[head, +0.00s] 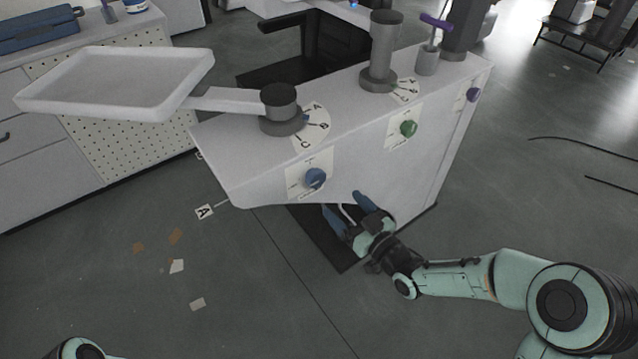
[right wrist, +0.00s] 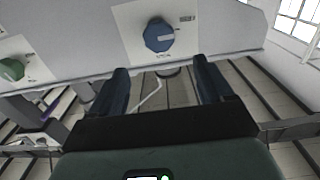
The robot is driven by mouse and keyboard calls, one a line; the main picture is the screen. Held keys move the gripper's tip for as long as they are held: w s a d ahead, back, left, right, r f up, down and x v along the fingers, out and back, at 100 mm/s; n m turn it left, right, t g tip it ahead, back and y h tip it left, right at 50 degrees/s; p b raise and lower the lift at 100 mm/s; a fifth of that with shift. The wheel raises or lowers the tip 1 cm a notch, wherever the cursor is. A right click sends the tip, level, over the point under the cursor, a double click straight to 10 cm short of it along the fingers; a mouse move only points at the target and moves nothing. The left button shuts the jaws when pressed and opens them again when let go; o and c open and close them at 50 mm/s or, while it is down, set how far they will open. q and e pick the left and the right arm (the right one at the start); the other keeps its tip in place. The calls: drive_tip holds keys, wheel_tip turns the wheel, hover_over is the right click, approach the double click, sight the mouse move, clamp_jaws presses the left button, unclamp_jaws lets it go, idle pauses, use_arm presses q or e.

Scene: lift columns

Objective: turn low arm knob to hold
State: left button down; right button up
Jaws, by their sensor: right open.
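A blue knob (head: 315,178) sits on a white label plate on the front of the white column housing (head: 235,165), below the arm with the white tray (head: 110,80). In the right wrist view the blue knob (right wrist: 158,36) is above and beyond the fingertips, with a pale mark on its face; the label print is too small to read. My right gripper (head: 346,206) is open and empty, below the blue knob and apart from it. It also shows in the right wrist view (right wrist: 161,75). My left gripper is out of frame.
A green knob (head: 408,128) and a purple knob (head: 473,94) sit farther right on the housing. The tray arm pivots on a dark post (head: 281,105) beside a lettered dial. A cabinet (head: 110,120) stands at left. Open floor lies in front.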

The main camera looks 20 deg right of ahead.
sight(318, 180)
drive_tip(key=b+x, duration=0.2)
drive_tip(key=x, duration=0.8)
drive_tip(key=shift+w+a+f+b, duration=0.1)
drive_tip(key=shift+w+a+b, duration=0.05)
drive_tip(key=shift+w+b, duration=0.2)
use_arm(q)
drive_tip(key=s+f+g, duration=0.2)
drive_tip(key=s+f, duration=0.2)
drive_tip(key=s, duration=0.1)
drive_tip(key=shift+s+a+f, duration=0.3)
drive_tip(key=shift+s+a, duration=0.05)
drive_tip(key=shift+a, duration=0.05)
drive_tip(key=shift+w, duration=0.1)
use_arm(e)
drive_tip(key=c, duration=1)
